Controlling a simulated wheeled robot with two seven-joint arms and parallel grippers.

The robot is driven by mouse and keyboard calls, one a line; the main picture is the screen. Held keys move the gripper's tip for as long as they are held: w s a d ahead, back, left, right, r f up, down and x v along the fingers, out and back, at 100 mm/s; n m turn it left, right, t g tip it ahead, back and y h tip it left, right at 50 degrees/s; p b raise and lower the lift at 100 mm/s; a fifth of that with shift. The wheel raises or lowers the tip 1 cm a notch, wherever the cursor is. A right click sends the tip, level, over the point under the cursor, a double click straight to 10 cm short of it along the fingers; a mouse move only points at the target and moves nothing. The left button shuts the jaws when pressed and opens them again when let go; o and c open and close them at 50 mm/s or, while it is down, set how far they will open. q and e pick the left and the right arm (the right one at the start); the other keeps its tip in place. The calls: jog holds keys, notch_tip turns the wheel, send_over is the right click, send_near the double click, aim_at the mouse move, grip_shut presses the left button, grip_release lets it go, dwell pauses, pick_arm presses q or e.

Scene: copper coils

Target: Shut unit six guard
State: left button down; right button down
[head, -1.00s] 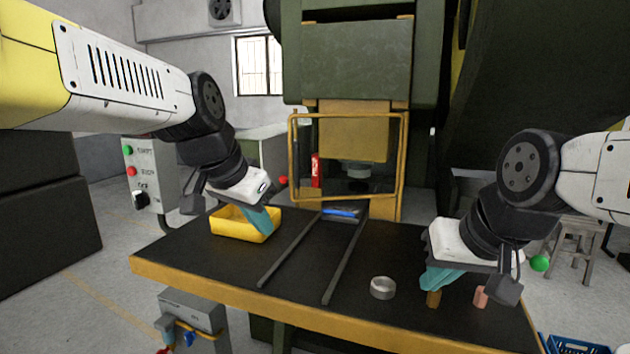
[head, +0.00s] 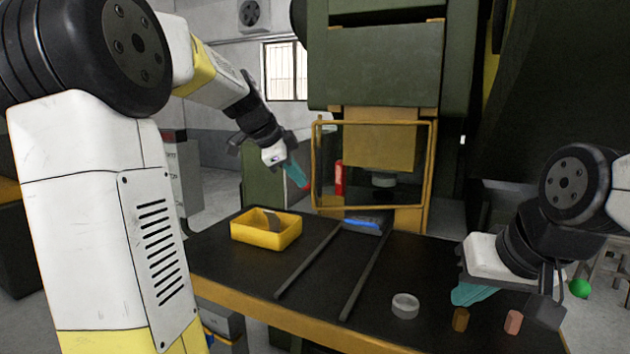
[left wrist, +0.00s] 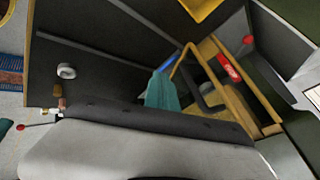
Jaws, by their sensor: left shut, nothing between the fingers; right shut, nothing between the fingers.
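The guard (head: 316,160) is a clear panel in a yellow frame at the front of the green press (head: 375,65); no unit number is legible. In the left wrist view the guard frame (left wrist: 183,58) stands near the fingers; I cannot tell how far it is open. My left gripper (head: 298,178) is shut and empty, just left of the guard's frame in the head view, with a red knob (head: 306,187) showing by its tips. Its teal fingers (left wrist: 162,90) show in the left wrist view. My right gripper (head: 472,293) is shut and empty over the table's right side.
The dark table (head: 262,280) has two rails (head: 308,258) leading to a blue piece (head: 364,223). A yellow bin (head: 266,238) stands left. A metal ring (head: 405,306), a brown piece (head: 460,319) and a copper-coloured piece (head: 513,321) are at the right.

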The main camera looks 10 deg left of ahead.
pick_arm(q)
jog(key=w+d+f, duration=0.2)
jog(key=w+f, duration=0.4)
jog(key=w, duration=0.2)
jog(key=shift+d, duration=0.3)
jog(key=shift+w+a+f, duration=0.1)
